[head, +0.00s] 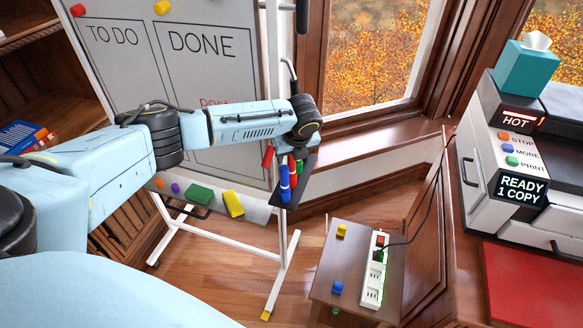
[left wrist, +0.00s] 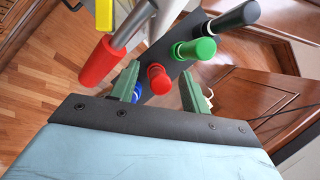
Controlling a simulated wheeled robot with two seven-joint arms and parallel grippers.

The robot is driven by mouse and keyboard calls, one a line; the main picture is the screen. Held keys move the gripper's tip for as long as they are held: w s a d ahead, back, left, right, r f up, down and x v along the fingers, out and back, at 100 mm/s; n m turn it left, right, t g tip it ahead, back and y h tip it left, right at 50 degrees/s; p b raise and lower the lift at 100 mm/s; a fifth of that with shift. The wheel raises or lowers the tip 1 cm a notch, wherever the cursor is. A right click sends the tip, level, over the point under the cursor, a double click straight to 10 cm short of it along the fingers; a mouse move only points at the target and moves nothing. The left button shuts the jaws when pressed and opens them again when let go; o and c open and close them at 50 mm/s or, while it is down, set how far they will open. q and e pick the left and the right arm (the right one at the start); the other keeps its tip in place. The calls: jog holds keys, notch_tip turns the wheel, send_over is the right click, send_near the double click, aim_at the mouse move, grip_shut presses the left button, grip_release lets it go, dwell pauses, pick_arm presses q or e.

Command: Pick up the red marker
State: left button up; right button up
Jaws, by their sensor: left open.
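The red marker (left wrist: 158,82) stands with its round red end toward the camera in the left wrist view. It lies between the two green fingertips of my left gripper (left wrist: 160,74), which is open with gaps on both sides. In the head view the gripper (head: 299,150) is over the dark marker holder (head: 305,178), with its fingers mostly hidden. The red marker (head: 292,166) shows there beside a blue marker (head: 285,182). In the left wrist view a green marker (left wrist: 196,50) and a dark marker (left wrist: 236,18) stand to the right. My right gripper is not in view.
A red-ended grey rod (left wrist: 103,60) slants close to the left finger. The whiteboard (head: 110,60) stands behind my arm; its tray (head: 215,205) holds green and yellow blocks. A small wooden table (head: 325,270) with a power strip (head: 374,272) stands right, near a printer (head: 510,150).

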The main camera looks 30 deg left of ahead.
pick_arm(q)
jog(key=shift+c, duration=0.2)
jog(key=c, duration=1)
jog(key=shift+r, duration=0.15)
